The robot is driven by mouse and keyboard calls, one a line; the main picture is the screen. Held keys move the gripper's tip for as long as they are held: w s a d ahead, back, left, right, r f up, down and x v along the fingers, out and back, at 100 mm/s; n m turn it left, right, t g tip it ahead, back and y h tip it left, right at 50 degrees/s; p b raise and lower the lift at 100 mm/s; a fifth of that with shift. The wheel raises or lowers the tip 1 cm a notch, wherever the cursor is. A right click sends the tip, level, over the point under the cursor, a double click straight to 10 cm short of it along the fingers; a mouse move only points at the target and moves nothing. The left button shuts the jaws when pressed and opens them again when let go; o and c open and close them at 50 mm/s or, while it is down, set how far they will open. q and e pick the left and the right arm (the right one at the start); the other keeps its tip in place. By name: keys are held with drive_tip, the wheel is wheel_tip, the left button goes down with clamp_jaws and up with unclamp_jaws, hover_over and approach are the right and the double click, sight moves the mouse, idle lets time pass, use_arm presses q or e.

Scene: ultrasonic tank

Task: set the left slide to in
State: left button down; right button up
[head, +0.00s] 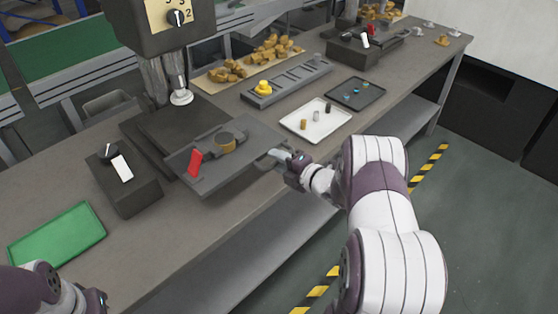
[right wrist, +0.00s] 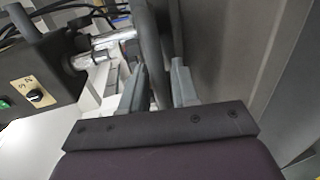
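The left slide is a dark grey plate (head: 243,166) at the near station in the head view. It juts out past the black base toward the table's front edge. A red lever (head: 195,163) and a round brass-coloured part (head: 226,142) sit on it. My right gripper (head: 279,155) is at the plate's right edge. In the right wrist view its two fingers (right wrist: 159,88) stand apart, with a grey bar (right wrist: 151,50) between them; I cannot tell whether they touch it. My left arm shows at the bottom left corner; its fingers are out of frame.
The press head with a dial (head: 176,17) and its metal horn (head: 181,97) stand behind the slide. A black switch box (head: 128,184) and green tray (head: 57,235) are left. A white tray (head: 316,133) with small parts lies right. A similar station stands at the far end.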

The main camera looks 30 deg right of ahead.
clamp_jaws()
drive_tip(key=shift+w, duration=0.1)
drive_tip(key=shift+w+a+f+b, duration=0.1)
drive_tip(key=shift+w+b, duration=0.15)
drive_tip(key=shift+b, duration=0.15)
drive_tip(key=r+b+x, duration=0.1)
drive_tip(key=b+x, duration=0.1)
drive_tip(key=x, duration=0.2)
drive_tip(key=r+b+x, duration=0.1)
drive_tip(key=b+x, duration=0.1)
drive_tip(key=x, duration=0.3)
drive_tip(key=r+b+x, duration=0.1)
drive_tip(key=b+x, duration=0.2)
drive_tip(key=x, duration=0.2)
drive_tip(key=shift+w+a, duration=0.2)
drive_tip(key=shift+w, duration=0.35)
drive_tip(key=shift+w+a+r, duration=0.1)
drive_tip(key=shift+w+r, duration=0.05)
drive_tip(key=shift+w, duration=0.25)
drive_tip(key=shift+o, duration=1.5)
unclamp_jaws()
